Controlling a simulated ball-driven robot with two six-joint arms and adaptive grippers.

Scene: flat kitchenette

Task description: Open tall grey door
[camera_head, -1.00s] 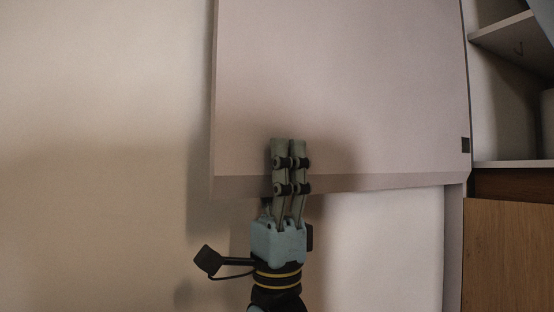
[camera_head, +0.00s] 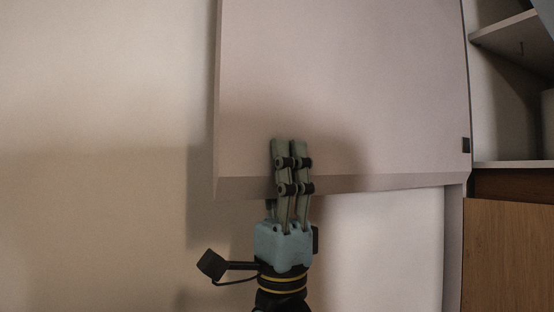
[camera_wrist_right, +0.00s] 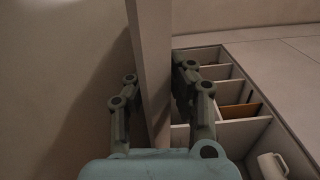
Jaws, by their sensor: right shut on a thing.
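The tall grey door (camera_head: 350,80) stands open, swung out from the shelved unit, and fills the upper middle of the head view. My right gripper (camera_head: 289,145) is at its lower edge, with fingers lying over the near face. In the right wrist view the door's edge (camera_wrist_right: 152,70) runs between the two fingers of my right gripper (camera_wrist_right: 155,80), which is shut on it. The far face of the door is hidden in the head view. My left gripper is in neither view.
Open shelves (camera_head: 510,90) show at the right, with a wooden panel (camera_head: 505,255) below them. In the wrist view, compartments (camera_wrist_right: 225,85) and a white mug (camera_wrist_right: 271,166) show beyond the door. A plain wall (camera_head: 90,150) is at the left.

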